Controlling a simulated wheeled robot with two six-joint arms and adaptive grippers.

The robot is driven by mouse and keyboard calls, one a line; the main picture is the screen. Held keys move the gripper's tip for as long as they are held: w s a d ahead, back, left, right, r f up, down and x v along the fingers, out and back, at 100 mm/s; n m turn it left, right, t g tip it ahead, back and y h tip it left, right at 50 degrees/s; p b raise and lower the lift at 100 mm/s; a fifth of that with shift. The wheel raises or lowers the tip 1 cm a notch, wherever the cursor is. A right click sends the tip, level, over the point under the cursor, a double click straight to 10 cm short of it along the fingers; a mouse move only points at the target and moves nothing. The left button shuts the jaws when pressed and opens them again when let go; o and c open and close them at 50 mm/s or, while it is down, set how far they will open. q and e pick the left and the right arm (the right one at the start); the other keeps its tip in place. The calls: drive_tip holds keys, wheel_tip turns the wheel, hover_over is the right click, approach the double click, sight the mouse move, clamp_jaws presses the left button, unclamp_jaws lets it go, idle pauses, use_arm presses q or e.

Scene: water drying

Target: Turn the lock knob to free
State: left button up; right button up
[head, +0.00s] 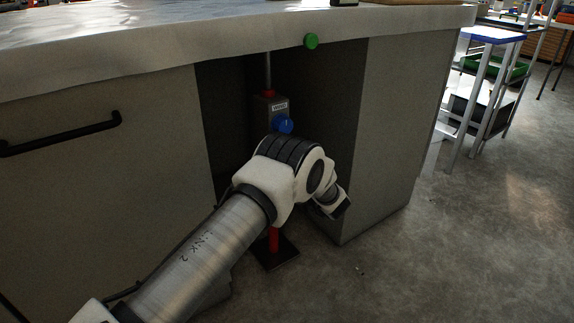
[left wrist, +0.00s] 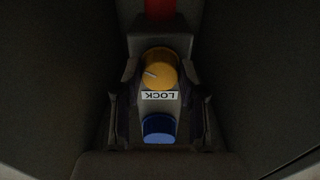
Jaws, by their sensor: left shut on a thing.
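A grey control box (head: 267,106) stands on a post inside the dark recess under the bench, with a blue knob (head: 284,124) on its front. In the left wrist view, the box appears upside down. The orange lock knob (left wrist: 158,66) is above its LOCK label (left wrist: 160,96), and the blue knob (left wrist: 158,128) is lower down. A white mark on the lock knob points to the left of that picture. My left gripper (left wrist: 159,74) has a dark finger on each side of the lock knob and is shut on it. In the head view my arm hides that knob and the gripper. My right gripper is not in view.
Cabinet walls stand close on both sides of the recess, with a drawer front (head: 110,170) at left and a side panel (head: 390,140) at right. A green button (head: 311,41) sits on the bench edge. The post's foot plate (head: 275,252) rests on the floor.

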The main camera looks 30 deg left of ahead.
use_arm(q)
drive_tip(key=n+p, duration=0.1)
drive_tip(key=n, duration=2.2)
drive_tip(key=shift+w+r, duration=0.1)
drive_tip(key=shift+n, duration=0.3)
drive_tip(key=o, duration=1.1)
drive_tip(key=shift+o, duration=0.2)
drive_tip(key=shift+d, duration=0.1)
